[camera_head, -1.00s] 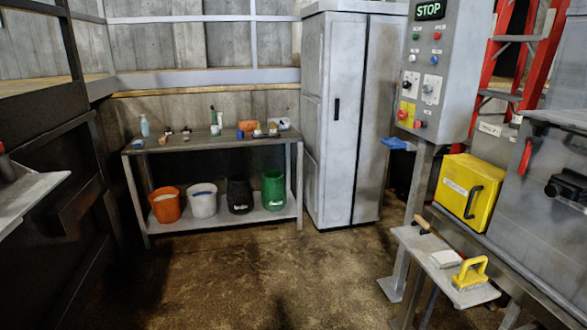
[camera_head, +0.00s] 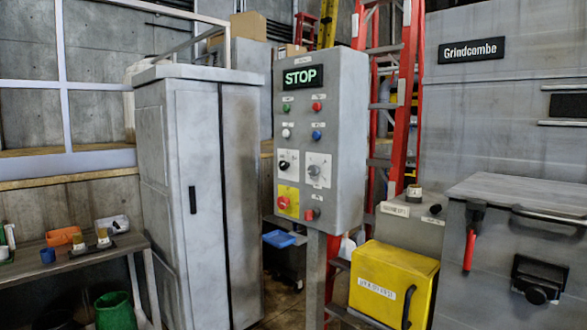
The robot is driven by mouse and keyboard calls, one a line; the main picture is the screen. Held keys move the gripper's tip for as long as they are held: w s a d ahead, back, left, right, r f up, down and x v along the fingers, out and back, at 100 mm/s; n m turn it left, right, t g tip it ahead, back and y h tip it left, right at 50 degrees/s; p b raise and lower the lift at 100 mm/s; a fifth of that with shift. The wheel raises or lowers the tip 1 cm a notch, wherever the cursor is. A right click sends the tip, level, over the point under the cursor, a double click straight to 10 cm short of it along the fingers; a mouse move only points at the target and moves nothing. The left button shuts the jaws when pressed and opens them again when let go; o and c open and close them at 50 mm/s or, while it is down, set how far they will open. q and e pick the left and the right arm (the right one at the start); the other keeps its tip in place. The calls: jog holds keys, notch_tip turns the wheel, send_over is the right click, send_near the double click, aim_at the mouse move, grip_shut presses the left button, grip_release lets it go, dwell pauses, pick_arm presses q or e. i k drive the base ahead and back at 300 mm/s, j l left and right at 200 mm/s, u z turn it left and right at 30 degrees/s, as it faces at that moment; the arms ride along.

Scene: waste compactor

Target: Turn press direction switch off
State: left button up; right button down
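A grey control panel (camera_head: 345,140) stands on a post in the middle of the head view, with a lit green STOP display (camera_head: 303,77) at its top. Below are green, red, white and blue buttons. Under them are two rotary switches, a black one (camera_head: 285,165) on the left and a grey one (camera_head: 314,171) on a white plate on the right. Their labels are too small to read, so I cannot tell which is the press direction switch. A red button (camera_head: 283,203) on a yellow plate and another red knob (camera_head: 311,214) sit lowest. Neither gripper is in view.
A tall grey cabinet (camera_head: 170,200) stands left of the panel, with a workbench (camera_head: 95,255) further left. A yellow box (camera_head: 385,280) and the grey Grindcombe machine (camera_head: 500,100) are to the right. A red ladder (camera_head: 409,90) stands behind the panel.

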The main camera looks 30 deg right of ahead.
aim_at(284, 165)
jog(key=i+j+z, duration=0.1)
jog(key=i+z, duration=0.3)
jog(key=i+j+z, duration=0.15)
jog(key=z, duration=0.3)
jog(key=i+j+z, duration=0.2)
jog(key=z, duration=0.2)
jog(key=i+j+z, duration=0.2)
jog(key=j+z, duration=0.2)
jog(key=i+j+z, duration=0.1)
jog(key=j+z, duration=0.3)
